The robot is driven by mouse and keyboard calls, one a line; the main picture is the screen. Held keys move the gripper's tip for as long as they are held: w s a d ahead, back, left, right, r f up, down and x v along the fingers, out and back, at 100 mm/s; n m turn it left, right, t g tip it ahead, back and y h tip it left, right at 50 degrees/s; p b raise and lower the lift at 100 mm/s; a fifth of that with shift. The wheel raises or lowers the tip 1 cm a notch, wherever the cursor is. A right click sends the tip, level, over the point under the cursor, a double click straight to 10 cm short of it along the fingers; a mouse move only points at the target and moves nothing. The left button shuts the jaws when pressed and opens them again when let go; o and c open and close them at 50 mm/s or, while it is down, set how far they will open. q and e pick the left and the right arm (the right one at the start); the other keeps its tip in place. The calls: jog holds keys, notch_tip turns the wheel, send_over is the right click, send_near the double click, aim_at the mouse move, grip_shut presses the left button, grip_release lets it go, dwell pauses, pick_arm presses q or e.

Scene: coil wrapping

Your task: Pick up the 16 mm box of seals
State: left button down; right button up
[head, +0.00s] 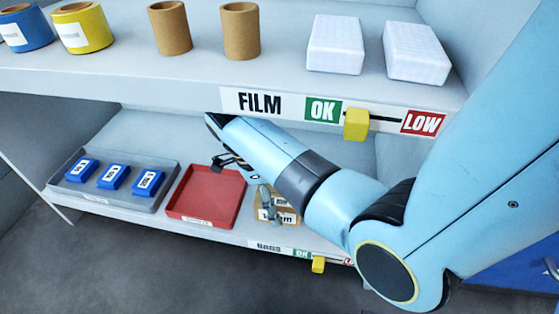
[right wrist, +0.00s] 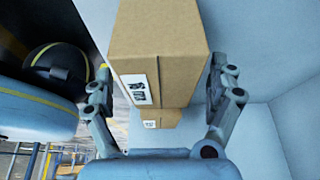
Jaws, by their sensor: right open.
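A brown cardboard box (head: 287,214) with a white label sits on the lower shelf, right of the red tray, partly hidden by my right gripper. In the right wrist view a cardboard box (right wrist: 160,38) with a white label fills the space between the fingers. A second labelled box (right wrist: 160,118) shows beneath it in the picture. The label print is too small to read surely as 16 mm. My right gripper (head: 244,187) is open, its fingers (right wrist: 160,66) on either side of the nearer box; I cannot tell whether they touch it. My left gripper is not in view.
The red tray (head: 203,210) is empty. A grey tray (head: 112,203) holds several blue labelled items. The upper shelf (head: 160,78) hangs over the lower one, with tape rolls, brown tubes and white packs on it. A yellow slider (head: 356,124) sits on its FILM label strip.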

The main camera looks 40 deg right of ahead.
jog(key=shift+f, duration=0.25)
dwell(0.6)
jog(key=c, duration=1.8)
jog(key=shift+o, duration=0.2)
